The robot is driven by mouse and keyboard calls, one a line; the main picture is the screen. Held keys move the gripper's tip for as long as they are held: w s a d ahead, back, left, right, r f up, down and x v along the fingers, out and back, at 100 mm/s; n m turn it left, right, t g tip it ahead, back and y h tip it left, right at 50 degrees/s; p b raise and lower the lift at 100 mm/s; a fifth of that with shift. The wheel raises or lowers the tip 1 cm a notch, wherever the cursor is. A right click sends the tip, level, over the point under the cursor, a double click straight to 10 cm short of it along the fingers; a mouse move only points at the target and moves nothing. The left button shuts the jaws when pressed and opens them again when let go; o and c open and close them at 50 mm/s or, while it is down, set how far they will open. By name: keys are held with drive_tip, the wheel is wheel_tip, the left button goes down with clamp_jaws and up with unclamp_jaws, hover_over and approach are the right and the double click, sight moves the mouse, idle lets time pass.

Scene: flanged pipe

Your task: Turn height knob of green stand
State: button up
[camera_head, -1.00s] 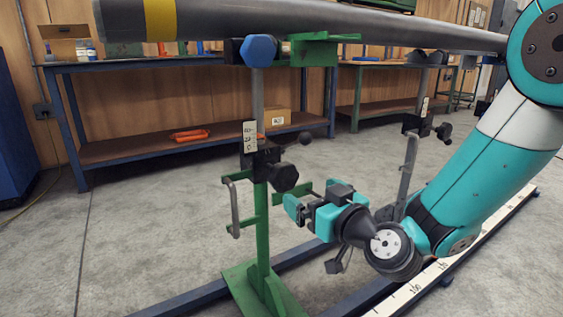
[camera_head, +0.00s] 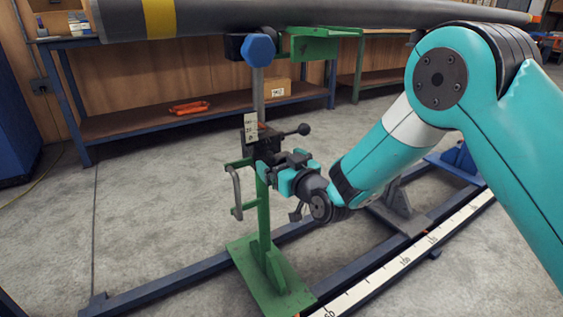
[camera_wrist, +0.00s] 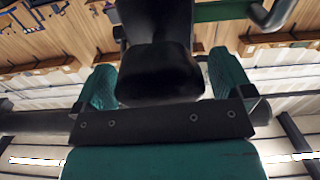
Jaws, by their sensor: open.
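The green stand (camera_head: 262,215) stands upright on its floor plate, with a black clamp block on its post under the pipe. The black height knob (camera_wrist: 160,72) fills the upper middle of the wrist view, between my two teal fingers. My gripper (camera_wrist: 164,82) is open, with one finger on each side of the knob; I cannot tell whether either touches it. In the head view my gripper (camera_head: 272,168) reaches the stand from the right, just below the clamp block, and largely hides the knob.
A black ball-ended lever (camera_head: 303,130) sticks out just above my gripper. A grey handle (camera_head: 237,192) hangs left of the post. The long grey pipe (camera_head: 210,18) rests overhead, beside a blue hex knob (camera_head: 258,49). Blue floor rails (camera_head: 190,275) run past the stand.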

drive_tip(key=shift+c, duration=0.5)
drive_tip(key=c, duration=0.8)
drive_tip(key=shift+m, duration=0.3)
drive_tip(key=m+p, duration=0.2)
drive_tip(key=shift+d+r+m, duration=0.1)
drive_tip(key=shift+m, duration=0.3)
drive_tip(key=m+p, duration=0.2)
drive_tip(key=m, duration=0.1)
drive_tip(key=shift+w+m, duration=0.1)
drive_tip(key=shift+m, duration=0.2)
drive_tip(key=m+p, duration=0.2)
drive_tip(key=m, duration=0.2)
drive_tip(key=shift+d+m+p, duration=0.15)
drive_tip(key=shift+m+p, duration=0.15)
drive_tip(key=shift+p, duration=0.1)
drive_tip(key=shift+f+m+p, duration=0.25)
drive_tip(key=shift+m+p, duration=0.75)
drive_tip(key=shift+m, duration=0.5)
